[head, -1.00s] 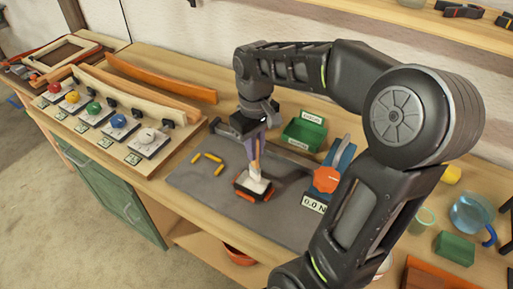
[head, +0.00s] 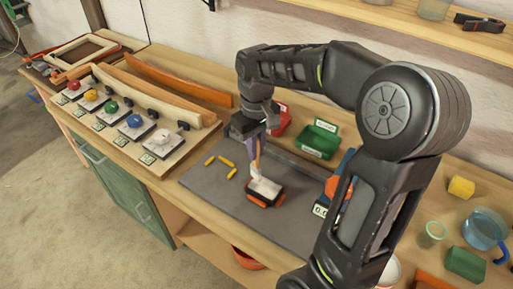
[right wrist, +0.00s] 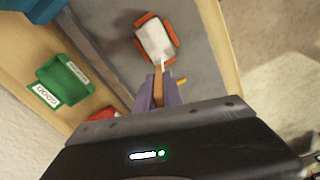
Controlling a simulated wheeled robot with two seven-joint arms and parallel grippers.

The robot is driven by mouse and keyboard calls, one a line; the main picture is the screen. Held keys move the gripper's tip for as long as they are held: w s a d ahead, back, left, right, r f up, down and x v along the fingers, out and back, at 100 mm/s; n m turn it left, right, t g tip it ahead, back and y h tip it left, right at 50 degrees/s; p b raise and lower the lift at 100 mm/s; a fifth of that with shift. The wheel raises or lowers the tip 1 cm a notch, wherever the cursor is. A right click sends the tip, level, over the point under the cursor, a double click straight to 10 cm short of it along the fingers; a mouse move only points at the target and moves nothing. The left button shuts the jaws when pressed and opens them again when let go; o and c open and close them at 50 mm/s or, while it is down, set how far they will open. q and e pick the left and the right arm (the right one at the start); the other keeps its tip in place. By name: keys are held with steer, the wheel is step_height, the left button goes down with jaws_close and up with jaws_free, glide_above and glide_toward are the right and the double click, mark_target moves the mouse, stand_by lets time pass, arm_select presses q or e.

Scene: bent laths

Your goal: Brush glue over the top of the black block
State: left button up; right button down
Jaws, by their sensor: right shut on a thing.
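The black block (head: 265,199) lies on the grey mat with orange pieces at its corners. Its upper face is largely covered in white, which also shows in the right wrist view (right wrist: 154,40). My right gripper (head: 256,145) is shut on a brush with a wooden handle (right wrist: 158,88), held between purple fingers above the block. The brush's pale tip points down at the white top and seems to touch it at its near end in the wrist view; the exact contact is too small to tell. My left gripper is out of view.
The grey mat (head: 215,192) holds several yellow pieces left of the block. A green bin (head: 318,140) and a red bin (head: 283,118) stand behind. A device with a display is partly hidden by my right arm. A blue jug (head: 484,230) stands far right.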

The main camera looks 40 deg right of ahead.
steer(key=shift+s+d, duration=0.3)
steer(key=shift+s, duration=0.65)
steer(key=shift+s+d, duration=0.25)
steer(key=shift+s, duration=0.65)
steer(key=shift+s+d+b, duration=0.2)
steer(key=shift+s+d, duration=0.1)
steer(key=shift+s, duration=0.65)
steer(key=shift+s+d+b, duration=0.2)
steer(key=shift+s+d, duration=0.05)
steer(key=shift+s, duration=0.65)
steer(key=shift+r, duration=0.1)
steer(key=shift+r+p, duration=2.4)
steer(key=shift+r, duration=0.5)
